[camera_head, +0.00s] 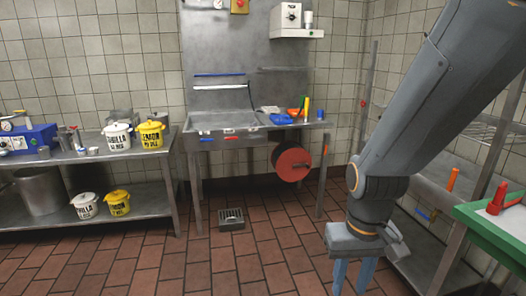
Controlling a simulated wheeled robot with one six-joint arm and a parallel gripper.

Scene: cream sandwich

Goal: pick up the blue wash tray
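A small blue tray (281,119) lies on the right part of the metal sink counter in the middle of the view. Coloured items stand close behind and beside it, so part of its outline is hard to make out. My gripper (353,284) hangs downward at the lower right, in front of the sink and well apart from the tray. Its two blue-grey fingers are spread with a gap between them, and nothing shows in the gap. The fingertips run to the bottom edge of the picture.
The metal sink (222,122) stands against the tiled wall, with a red round reel (291,163) below it. Pots and buckets sit on the left shelf table (85,158). A green-edged table (491,232) is at the right. The tiled floor before the sink is mostly clear, except a grate (231,219).

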